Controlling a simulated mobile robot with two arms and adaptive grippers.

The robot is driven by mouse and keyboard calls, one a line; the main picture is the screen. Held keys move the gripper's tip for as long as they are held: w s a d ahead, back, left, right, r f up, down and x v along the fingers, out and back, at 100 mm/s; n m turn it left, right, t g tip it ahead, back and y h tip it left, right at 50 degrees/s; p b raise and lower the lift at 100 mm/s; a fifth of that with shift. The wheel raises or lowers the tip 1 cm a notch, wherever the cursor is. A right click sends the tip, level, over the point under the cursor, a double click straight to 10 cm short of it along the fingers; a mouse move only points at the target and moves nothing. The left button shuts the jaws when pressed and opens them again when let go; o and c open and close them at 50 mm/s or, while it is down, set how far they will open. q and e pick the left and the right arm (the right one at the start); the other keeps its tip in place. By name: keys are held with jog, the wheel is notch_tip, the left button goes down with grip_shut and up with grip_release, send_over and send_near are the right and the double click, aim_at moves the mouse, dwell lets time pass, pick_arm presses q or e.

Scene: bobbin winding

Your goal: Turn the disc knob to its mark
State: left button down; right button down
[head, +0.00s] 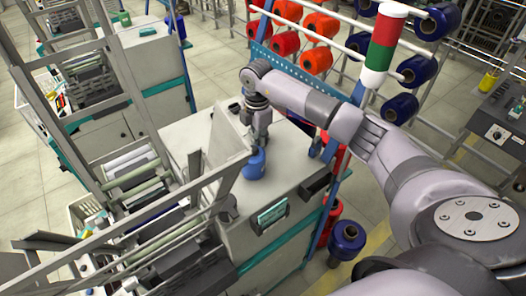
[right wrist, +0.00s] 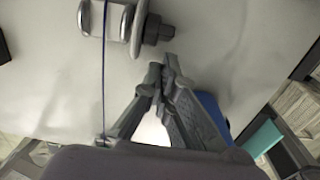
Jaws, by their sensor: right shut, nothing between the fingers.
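In the right wrist view a pale disc (right wrist: 138,28) with a dark stepped hub (right wrist: 157,29) stands beside two shiny cylinders (right wrist: 110,19); I take this to be the disc knob. No mark on it can be made out. My right gripper (right wrist: 167,70) is shut and empty, its fingertips together just below the hub and apart from it. In the head view my right arm reaches in from the right, and its wrist points down over the pale machine top; the fingertips cannot be made out there. The disc cannot be made out in the head view. My left gripper is not in view.
A blue object (head: 252,167) is on the machine top close by my right gripper. A blue thread (right wrist: 104,75) runs past the cylinders. A red, white and green signal light (head: 384,45) and a rack of orange and blue spools (head: 320,28) stand behind.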

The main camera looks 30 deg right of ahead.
jog(key=shift+s+a+f, duration=0.2)
jog(key=shift+f, duration=0.05)
jog(key=shift+w+f, duration=0.15)
jog(key=shift+w, duration=0.15)
jog(key=shift+w+f, duration=0.35)
jog(key=shift+w, duration=0.2)
jog(key=shift+s+r, duration=0.35)
jog(key=shift+r, duration=0.2)
jog(key=shift+r+p, duration=0.45)
jog(key=shift+p, duration=0.15)
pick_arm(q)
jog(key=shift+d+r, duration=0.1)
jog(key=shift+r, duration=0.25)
